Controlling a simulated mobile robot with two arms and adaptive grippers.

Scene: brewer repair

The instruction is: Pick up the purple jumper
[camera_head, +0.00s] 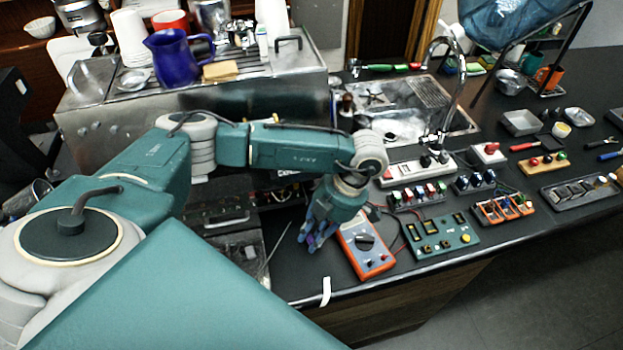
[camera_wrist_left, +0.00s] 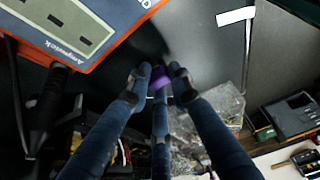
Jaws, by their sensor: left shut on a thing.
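The purple jumper (camera_wrist_left: 162,77) is a small purple piece between the fingertips of my left gripper (camera_wrist_left: 159,82) in the left wrist view. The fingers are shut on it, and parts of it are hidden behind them. In the head view my left gripper (camera_head: 318,235) points down beside the orange and grey multimeter (camera_head: 352,225), near the front of the black counter. A trace of purple shows at its fingertips there. Whether the jumper touches the surface below, I cannot tell. My right gripper is in neither view.
A green circuit board (camera_head: 440,237) and an orange module rack (camera_head: 502,209) lie right of the multimeter. A white strip (camera_head: 326,291) hangs at the counter edge. The steel brewer (camera_head: 285,85) stands behind my left arm. Cables run near the gripper. A blue pitcher (camera_head: 175,60) stands on the brewer.

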